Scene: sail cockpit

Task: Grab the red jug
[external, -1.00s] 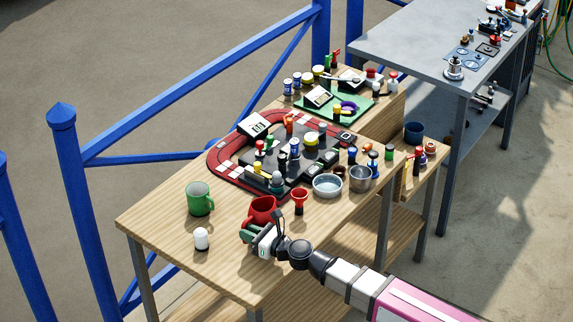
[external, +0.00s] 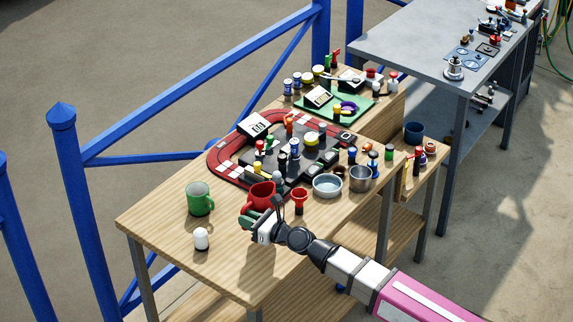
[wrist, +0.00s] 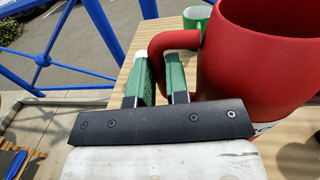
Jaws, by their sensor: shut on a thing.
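The red jug (external: 262,194) is upright near the front of the wooden table, and its large body fills the right of the wrist view (wrist: 262,70). My gripper (external: 252,220) is at the jug's near side. In the wrist view my gripper (wrist: 162,80) has its green fingers on either side of the jug's handle (wrist: 173,40), shut on it. The jug's underside is hidden behind my gripper, so I cannot tell exactly how far it is off the table.
A green mug (external: 200,199) and a white shaker-like item (external: 201,239) stand to the left. A red-edged tray (external: 222,165) with small items lies behind.

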